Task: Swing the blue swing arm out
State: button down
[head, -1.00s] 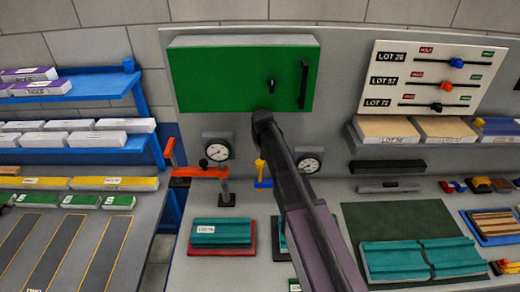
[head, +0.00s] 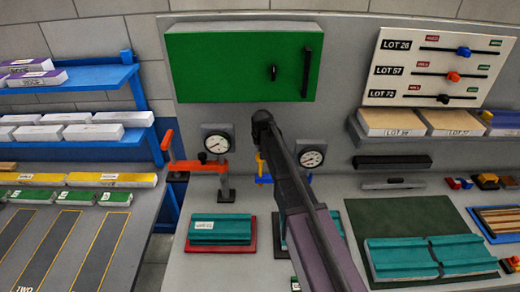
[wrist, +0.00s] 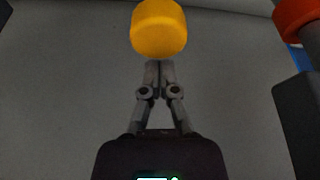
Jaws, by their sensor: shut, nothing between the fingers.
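The blue swing arm (head: 264,180) is a small blue bar with a yellow knob (head: 259,163), low on the grey panel between the two gauges. My own arm crosses in front of it in the head view and hides part of it. In the wrist view the yellow knob (wrist: 159,28) is large, straight ahead of my gripper (wrist: 160,66). The fingers are shut and empty, with their tips just below the knob in the picture. I cannot tell whether they touch it. The blue bar under the knob is not clear there. My gripper is hidden in the head view.
An orange swing arm (head: 197,166) with an upright handle stands to the left; its red-orange part (wrist: 297,18) shows at the wrist view's right edge. Gauges (head: 217,144) flank the blue arm. A green box (head: 240,66) is above. Teal blocks (head: 222,227) lie below.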

jog(key=shift+a, duration=0.1)
dwell(0.3)
jog(key=shift+s+n, duration=0.3)
jog(key=shift+s, duration=0.25)
